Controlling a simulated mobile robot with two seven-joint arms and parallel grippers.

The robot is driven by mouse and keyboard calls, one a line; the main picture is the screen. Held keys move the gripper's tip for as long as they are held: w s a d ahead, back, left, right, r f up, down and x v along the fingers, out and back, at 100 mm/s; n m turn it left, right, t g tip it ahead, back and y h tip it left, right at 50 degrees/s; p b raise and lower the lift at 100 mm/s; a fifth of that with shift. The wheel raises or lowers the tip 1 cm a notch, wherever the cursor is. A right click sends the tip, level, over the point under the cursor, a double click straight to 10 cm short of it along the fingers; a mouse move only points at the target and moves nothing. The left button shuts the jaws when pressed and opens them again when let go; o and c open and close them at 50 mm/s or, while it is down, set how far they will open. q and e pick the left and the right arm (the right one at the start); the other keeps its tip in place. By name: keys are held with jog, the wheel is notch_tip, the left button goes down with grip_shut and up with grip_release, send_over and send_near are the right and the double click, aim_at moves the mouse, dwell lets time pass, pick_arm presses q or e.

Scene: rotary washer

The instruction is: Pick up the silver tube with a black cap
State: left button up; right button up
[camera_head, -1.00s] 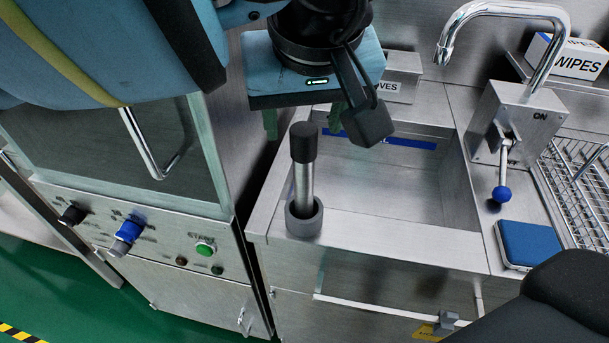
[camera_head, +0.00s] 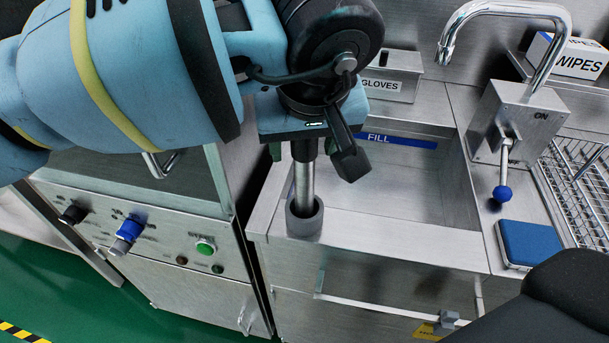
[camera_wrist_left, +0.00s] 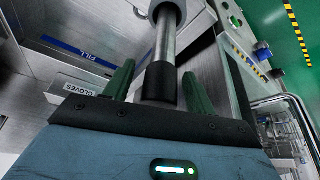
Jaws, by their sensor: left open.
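The silver tube (camera_head: 304,188) stands upright in a grey round holder (camera_head: 304,219) on the front left corner of the sink counter. Its black cap (camera_head: 304,150) is at the top, partly hidden by my left gripper (camera_head: 302,152) in the head view. In the left wrist view the black cap (camera_wrist_left: 160,85) lies between the two green fingers of my left gripper (camera_wrist_left: 155,88), with a gap showing on each side. The fingers are open. The tube (camera_wrist_left: 168,42) runs from the cap to the holder (camera_wrist_left: 168,10). My right gripper is not in view.
A sink basin marked FILL (camera_head: 390,185) lies right of the tube. A faucet (camera_head: 510,100), blue sponge (camera_head: 528,244) and wire rack (camera_head: 582,175) are farther right. A gloves box (camera_head: 393,78) stands behind. A washer cabinet with knobs (camera_head: 125,235) is close on the left.

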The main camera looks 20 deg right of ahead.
pick_arm(q)
jog(key=shift+w+f, duration=0.3)
jog(key=shift+f, duration=0.3)
jog(key=shift+c, duration=0.3)
grip_shut()
jog(key=shift+r, duration=0.1)
